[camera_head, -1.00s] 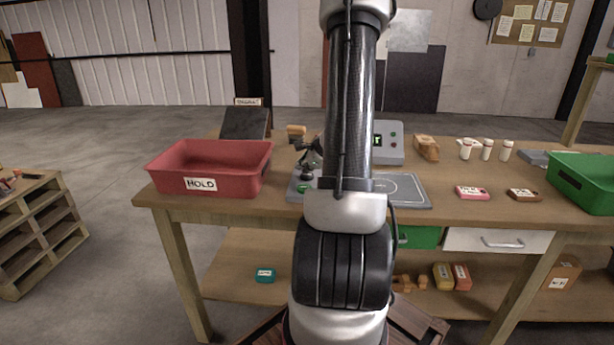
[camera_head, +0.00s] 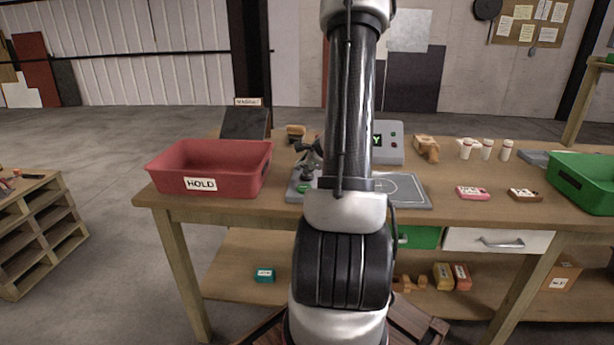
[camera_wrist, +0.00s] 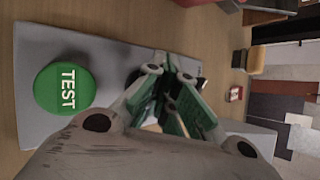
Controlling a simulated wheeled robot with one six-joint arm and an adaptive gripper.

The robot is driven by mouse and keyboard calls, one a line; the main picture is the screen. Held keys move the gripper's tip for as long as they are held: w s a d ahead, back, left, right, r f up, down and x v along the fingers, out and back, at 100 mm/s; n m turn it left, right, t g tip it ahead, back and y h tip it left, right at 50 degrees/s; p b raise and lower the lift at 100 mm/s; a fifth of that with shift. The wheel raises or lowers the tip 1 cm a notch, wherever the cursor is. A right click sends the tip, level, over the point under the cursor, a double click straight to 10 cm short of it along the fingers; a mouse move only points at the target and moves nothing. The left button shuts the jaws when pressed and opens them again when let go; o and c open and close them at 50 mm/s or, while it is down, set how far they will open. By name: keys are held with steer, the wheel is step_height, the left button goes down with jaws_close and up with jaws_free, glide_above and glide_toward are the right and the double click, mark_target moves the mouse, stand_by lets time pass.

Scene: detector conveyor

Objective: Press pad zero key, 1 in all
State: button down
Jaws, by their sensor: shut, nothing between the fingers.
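A grey pad (camera_head: 408,198) lies on the workbench, partly hidden behind my arm. Its green round button marked TEST (camera_wrist: 64,88) shows at the left of the wrist view and as a small green spot (camera_head: 303,187) in the head view. My gripper (camera_head: 308,172) is shut and empty, low over the left part of the pad. In the wrist view my gripper (camera_wrist: 172,100) is to the right of the TEST button and apart from it. A dark round shape (camera_wrist: 133,77) beside the fingers is mostly covered. I cannot read a zero key or tell if the fingers touch one.
A grey box with a lit display (camera_head: 388,142) stands behind the pad. A red HOLD bin (camera_head: 209,150) is to the left and a green bin (camera_head: 590,165) at the far right. White bottles (camera_head: 486,150) and small boxes (camera_head: 473,193) stand right of the pad.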

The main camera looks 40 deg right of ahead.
steer(key=shift+r, duration=0.65)
steer(key=shift+r, duration=2.5)
